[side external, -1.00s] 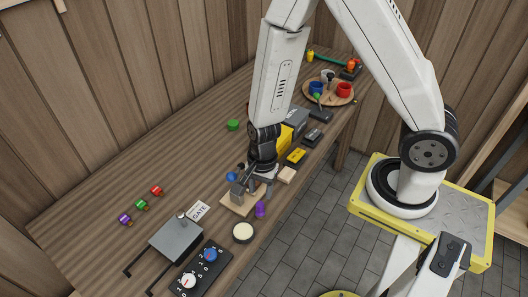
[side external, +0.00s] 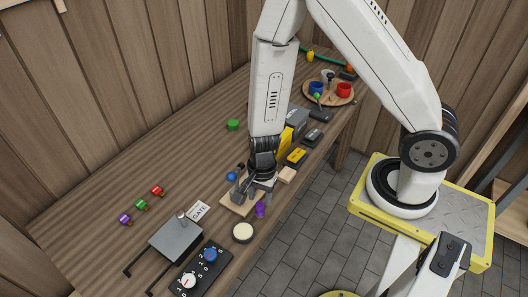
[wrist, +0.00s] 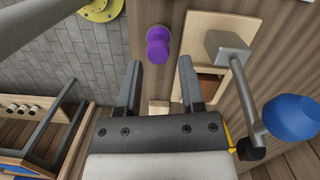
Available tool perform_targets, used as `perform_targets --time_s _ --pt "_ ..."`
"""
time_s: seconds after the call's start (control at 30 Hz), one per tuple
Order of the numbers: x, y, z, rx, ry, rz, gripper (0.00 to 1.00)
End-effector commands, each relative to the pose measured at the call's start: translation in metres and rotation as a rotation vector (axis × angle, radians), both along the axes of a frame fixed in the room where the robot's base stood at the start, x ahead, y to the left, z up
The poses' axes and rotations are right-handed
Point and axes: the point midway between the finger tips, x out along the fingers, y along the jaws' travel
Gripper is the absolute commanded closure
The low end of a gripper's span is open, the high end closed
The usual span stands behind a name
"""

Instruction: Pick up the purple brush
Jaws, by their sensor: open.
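The purple brush (side external: 260,209) stands at the front edge of the workbench, beside a light wooden block with a grey metal piece. In the wrist view the purple brush (wrist: 158,46) shows a round head and a narrower body, just beyond the fingertips and roughly centred between them. My gripper (wrist: 160,65) is open, with nothing between its fingers. In the side view my gripper (side external: 258,190) is close to the brush, over the wooden block. Whether it touches anything is hard to tell.
A round cream-topped tin (side external: 243,232), a grey box (side external: 177,238) and a black dial panel (side external: 201,268) stand nearby. Small coloured pieces (side external: 141,205) lie left.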

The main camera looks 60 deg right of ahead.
Motion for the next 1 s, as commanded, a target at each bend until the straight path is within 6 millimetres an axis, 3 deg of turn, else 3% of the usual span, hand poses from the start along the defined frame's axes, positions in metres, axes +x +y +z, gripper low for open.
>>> perform_targets --time_s 1.0 --pt "-0.003 0.004 -0.03 -0.001 0.002 -0.001 0.51"
